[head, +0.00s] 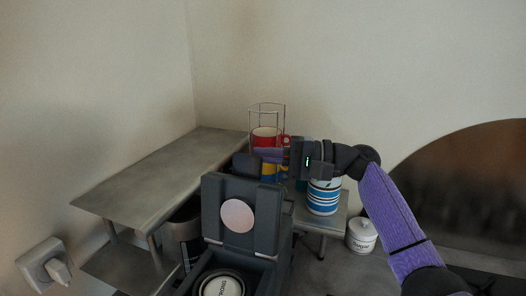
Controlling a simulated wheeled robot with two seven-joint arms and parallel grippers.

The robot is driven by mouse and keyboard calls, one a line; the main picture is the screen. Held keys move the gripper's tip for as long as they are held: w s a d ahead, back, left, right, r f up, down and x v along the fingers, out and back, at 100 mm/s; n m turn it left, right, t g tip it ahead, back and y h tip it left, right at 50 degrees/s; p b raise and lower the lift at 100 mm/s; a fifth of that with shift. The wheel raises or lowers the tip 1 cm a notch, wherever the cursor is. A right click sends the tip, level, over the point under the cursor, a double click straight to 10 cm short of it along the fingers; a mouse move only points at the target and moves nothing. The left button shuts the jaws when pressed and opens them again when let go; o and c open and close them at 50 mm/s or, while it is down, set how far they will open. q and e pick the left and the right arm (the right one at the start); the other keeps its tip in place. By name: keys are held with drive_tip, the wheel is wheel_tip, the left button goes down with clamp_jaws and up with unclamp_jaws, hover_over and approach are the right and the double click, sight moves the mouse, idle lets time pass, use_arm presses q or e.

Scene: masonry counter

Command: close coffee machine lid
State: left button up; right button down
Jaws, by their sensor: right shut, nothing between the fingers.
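The dark grey coffee machine (282,268) stands at the bottom centre. Its lid (212,190) is raised and stands upright, with a pale round disc on the side facing me. Below the lid, the open top shows a round dark opening with a light lettered centre. My right gripper (264,156) comes in from the right and is shut and empty. Its fingertips are at the lid's top edge, above and seemingly behind it; I cannot tell whether they touch. My left gripper is not in view.
A wire rack with red, yellow and blue mugs (265,135) stands behind the machine. A blue-striped canister (322,198) sits right, under my right wrist, near a white sugar jar (362,236).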

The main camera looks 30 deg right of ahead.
drive_tip(key=shift+s+a+r, duration=0.15)
drive_tip(key=shift+s+a, duration=0.45)
drive_tip(key=shift+a, duration=0.05)
